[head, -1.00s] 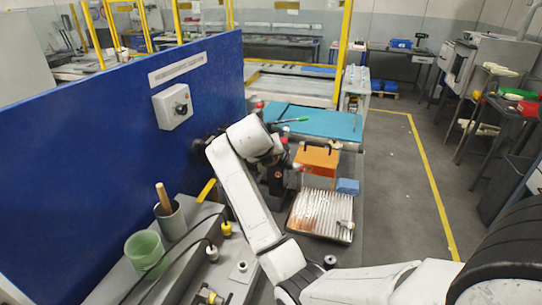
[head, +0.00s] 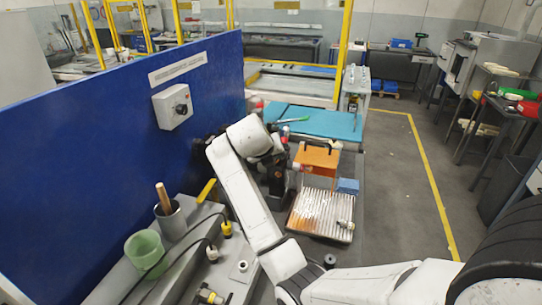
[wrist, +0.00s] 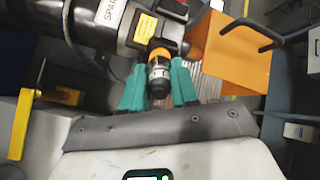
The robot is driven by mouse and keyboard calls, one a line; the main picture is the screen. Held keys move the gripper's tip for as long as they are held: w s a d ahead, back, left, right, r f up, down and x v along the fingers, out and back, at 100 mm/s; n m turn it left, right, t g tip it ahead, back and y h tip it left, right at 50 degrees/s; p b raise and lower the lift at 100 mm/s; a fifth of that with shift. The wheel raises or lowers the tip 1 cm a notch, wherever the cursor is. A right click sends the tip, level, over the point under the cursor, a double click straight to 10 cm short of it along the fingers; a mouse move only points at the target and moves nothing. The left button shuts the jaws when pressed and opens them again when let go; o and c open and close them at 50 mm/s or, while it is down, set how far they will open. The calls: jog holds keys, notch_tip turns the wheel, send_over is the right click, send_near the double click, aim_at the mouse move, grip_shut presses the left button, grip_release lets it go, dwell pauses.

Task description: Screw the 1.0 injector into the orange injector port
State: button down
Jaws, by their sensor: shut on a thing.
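In the wrist view my gripper (wrist: 159,78) has teal fingers shut on a short dark and silver injector (wrist: 158,72). Its top end is at an orange ring-like port (wrist: 164,45) on the side of a black cylindrical housing with a yellow label. The injector looks lined up with the port and touching it, but I cannot tell how deep it sits. The injector's lettering is too small to read. In the head view my arm reaches to the dark housing by the blue panel, and the fingers and injector are hidden behind the wrist.
An orange case with a black handle (head: 317,160) stands close right of the gripper. The blue panel (head: 90,150) bounds the left. A green cup (head: 147,254) and cables stand nearer.

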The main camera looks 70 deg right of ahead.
jog(key=m, duration=1.2)
jog(key=m, duration=0.3)
jog(key=shift+m, duration=0.3)
jog(key=m, duration=0.4)
jog(key=m+b, duration=0.1)
jog(key=m, duration=0.3)
jog(key=shift+m, duration=0.3)
